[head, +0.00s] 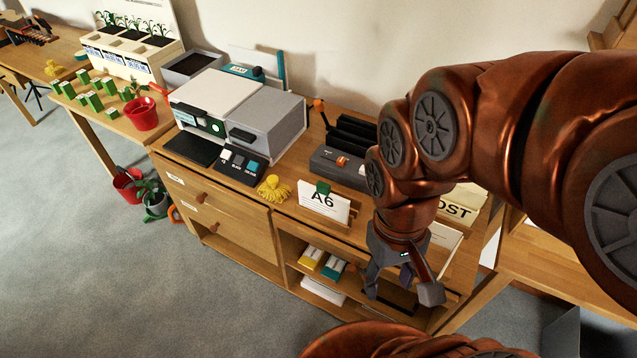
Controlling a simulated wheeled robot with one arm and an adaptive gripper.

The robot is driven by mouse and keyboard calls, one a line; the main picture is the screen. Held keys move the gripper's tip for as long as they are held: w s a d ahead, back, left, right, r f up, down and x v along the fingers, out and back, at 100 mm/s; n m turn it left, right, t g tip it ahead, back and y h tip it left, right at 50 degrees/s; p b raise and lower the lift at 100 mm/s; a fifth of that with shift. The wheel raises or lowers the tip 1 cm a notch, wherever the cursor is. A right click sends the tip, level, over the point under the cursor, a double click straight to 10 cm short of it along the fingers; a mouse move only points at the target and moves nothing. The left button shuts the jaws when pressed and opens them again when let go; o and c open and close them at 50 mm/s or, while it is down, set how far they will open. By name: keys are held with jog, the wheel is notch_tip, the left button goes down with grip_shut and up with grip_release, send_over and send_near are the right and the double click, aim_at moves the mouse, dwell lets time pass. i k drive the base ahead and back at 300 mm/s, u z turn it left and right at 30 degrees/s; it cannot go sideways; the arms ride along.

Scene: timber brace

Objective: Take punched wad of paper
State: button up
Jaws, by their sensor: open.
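My gripper (402,289) points down in front of the right end of the wooden desk, with its two fingers spread and no paper seen between them. A small dark purple item shows between or behind the fingers; I cannot tell what it is. White paper (446,238) lies on the desk top just behind and right of the gripper, partly hidden by my arm. I cannot make out punched holes in it. More white paper (322,290) lies on the low shelf.
A grey and white machine (265,125) stands on the desk (225,190). A dark device (338,165) with an orange-tipped lever sits right of it. The left floor is mostly clear.

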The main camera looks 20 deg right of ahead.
aim_at(320, 198)
jog(key=k, duration=1.2)
jog(key=u, duration=0.7)
jog(key=i, duration=0.95)
jog(key=u, duration=0.25)
